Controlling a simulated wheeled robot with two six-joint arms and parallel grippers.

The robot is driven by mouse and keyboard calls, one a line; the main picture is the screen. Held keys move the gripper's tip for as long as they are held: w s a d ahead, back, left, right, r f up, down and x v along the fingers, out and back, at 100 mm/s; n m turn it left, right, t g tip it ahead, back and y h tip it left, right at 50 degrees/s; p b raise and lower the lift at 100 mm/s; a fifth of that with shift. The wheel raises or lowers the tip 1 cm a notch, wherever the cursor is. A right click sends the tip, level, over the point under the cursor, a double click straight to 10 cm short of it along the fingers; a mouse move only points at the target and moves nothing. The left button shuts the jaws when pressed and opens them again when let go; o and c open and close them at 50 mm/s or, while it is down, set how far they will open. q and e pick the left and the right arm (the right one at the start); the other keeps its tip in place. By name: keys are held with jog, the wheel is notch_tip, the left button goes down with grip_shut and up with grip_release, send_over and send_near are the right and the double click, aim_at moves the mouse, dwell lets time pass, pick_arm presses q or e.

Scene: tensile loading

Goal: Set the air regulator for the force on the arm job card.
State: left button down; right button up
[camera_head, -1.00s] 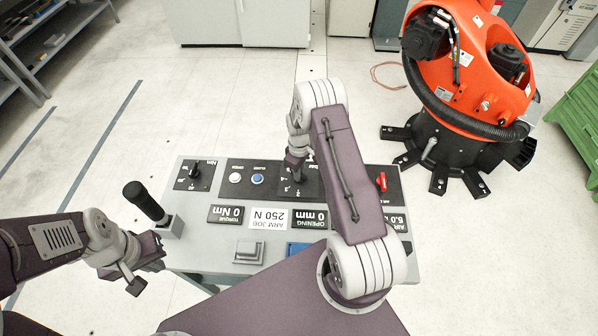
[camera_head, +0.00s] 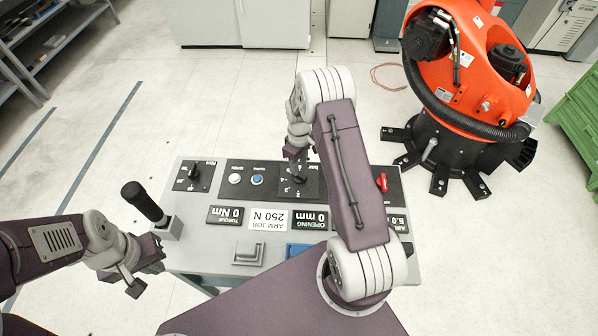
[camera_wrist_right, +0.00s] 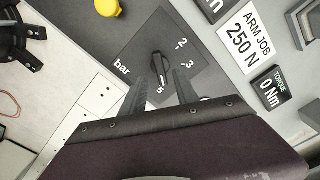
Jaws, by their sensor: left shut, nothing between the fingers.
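The air regulator is a black knob (camera_wrist_right: 160,66) on a dark dial plate marked "bar", with 2, 3 and 5 legible in the right wrist view. Its exact setting is not clear. My right gripper (camera_wrist_right: 165,88) is open, its two fingers apart at the near end of the knob; I cannot tell whether they touch it. In the head view my right gripper (camera_head: 297,168) is over the dial plate and partly hides it. The arm job card (camera_head: 268,218) reads 250 N and also shows in the wrist view (camera_wrist_right: 246,38). My left gripper (camera_head: 140,272) is shut and empty, left of the console.
The console (camera_head: 195,262) carries torque (camera_head: 225,215) and opening (camera_head: 310,219) displays at zero, an air display (camera_head: 396,224) reading 5.0, a red switch (camera_head: 382,182), white and blue buttons (camera_head: 257,180), and a black joystick (camera_head: 146,205). An orange robot (camera_head: 460,75) stands behind right.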

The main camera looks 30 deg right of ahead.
notch_tip(320, 180, up, 4)
jog(key=shift+r, duration=0.1)
dwell(0.4)
